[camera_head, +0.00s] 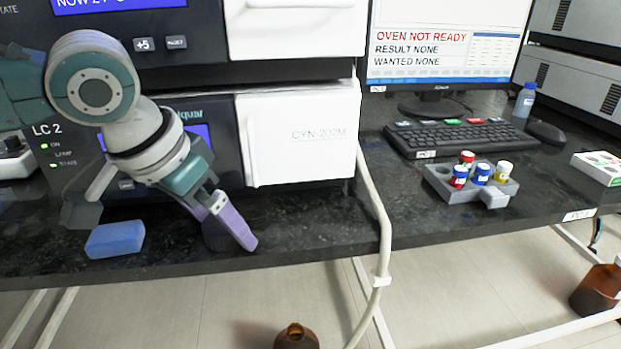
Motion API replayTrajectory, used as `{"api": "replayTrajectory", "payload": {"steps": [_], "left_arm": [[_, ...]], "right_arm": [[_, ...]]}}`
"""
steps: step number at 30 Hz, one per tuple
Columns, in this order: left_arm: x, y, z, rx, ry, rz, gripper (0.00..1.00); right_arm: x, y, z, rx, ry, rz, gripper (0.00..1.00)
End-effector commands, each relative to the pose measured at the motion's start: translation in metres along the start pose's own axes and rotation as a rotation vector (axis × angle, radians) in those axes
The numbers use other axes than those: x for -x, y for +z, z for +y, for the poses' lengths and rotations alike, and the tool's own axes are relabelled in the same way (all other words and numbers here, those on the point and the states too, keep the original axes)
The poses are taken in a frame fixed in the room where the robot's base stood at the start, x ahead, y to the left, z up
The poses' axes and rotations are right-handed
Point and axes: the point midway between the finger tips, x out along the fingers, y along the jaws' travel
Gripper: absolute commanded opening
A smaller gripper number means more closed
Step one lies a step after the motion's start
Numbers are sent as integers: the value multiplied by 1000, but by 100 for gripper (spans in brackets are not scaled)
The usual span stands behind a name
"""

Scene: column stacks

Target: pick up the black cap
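A dark round thing, which looks like the black cap (215,238), sits on the black bench top near its front edge. My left gripper (232,232) reaches down over it from the upper left. One purple finger crosses in front of the cap's right side and hides part of it. The other finger is not clear, so I cannot tell if the gripper is closed on the cap. The cap appears to be at bench level. My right gripper is not in view.
A blue block (115,239) lies left of the cap. White-fronted instruments (300,135) stand behind. A grey rack (440,180) with several coloured-cap vials is to the right, near a keyboard (460,136). A white tube (384,230) hangs over the edge. An open brown bottle (296,339) stands below.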

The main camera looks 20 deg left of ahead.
Motion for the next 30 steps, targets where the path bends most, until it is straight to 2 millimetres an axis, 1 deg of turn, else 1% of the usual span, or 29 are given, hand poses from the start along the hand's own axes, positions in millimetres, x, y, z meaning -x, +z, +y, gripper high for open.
{"api": "replayTrajectory", "payload": {"steps": [1, 2, 22, 30], "left_arm": [[0, 0, 0, 0, 0, 0, 94], [0, 0, 0, 0, 0, 0, 91], [0, 0, 0, 0, 0, -1, 16], [2, 0, 0, 0, 0, -1, 15]], "right_arm": [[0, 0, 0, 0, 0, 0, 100], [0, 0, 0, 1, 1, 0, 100], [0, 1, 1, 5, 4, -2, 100], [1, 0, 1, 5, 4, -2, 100]]}}
